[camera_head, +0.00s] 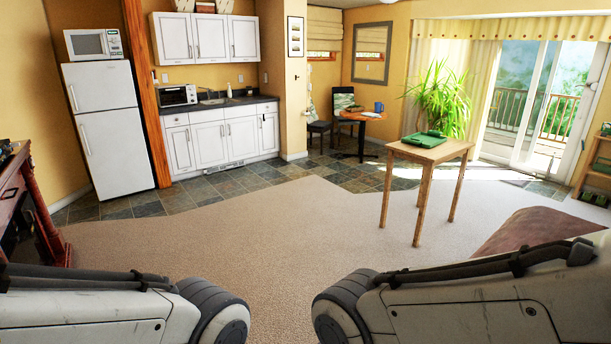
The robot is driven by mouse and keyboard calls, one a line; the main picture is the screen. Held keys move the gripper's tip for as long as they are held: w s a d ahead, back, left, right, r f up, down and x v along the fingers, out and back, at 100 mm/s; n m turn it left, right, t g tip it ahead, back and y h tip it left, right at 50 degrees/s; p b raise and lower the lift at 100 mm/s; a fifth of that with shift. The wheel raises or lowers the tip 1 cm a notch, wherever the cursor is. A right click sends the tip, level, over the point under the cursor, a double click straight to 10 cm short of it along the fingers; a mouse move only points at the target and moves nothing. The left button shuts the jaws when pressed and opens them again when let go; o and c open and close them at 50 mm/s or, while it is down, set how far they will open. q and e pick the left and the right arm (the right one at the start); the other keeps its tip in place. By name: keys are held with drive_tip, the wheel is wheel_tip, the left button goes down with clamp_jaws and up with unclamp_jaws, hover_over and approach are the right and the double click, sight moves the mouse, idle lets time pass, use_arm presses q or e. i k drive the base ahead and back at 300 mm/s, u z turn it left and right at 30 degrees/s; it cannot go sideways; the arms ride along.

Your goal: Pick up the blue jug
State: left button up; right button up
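A small blue jug (379,107) stands on the round wooden table (358,116) at the back of the room, right of the kitchen units. It is far from me and small in the picture. Only parts of my two arms show along the bottom edge; both of my grippers are out of the frame. Nothing hides the jug from this view.
A square wooden table (462,149) with a green object (424,139) on top stands between me and the right rear. A dark chair (343,104) is beside the round table. A brown rounded piece (535,226) is at right. The carpet (235,225) ahead is clear.

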sight(377, 105)
drive_tip(key=i, duration=6.1)
drive_tip(key=z, duration=1.25)
drive_tip(key=i, duration=6.95)
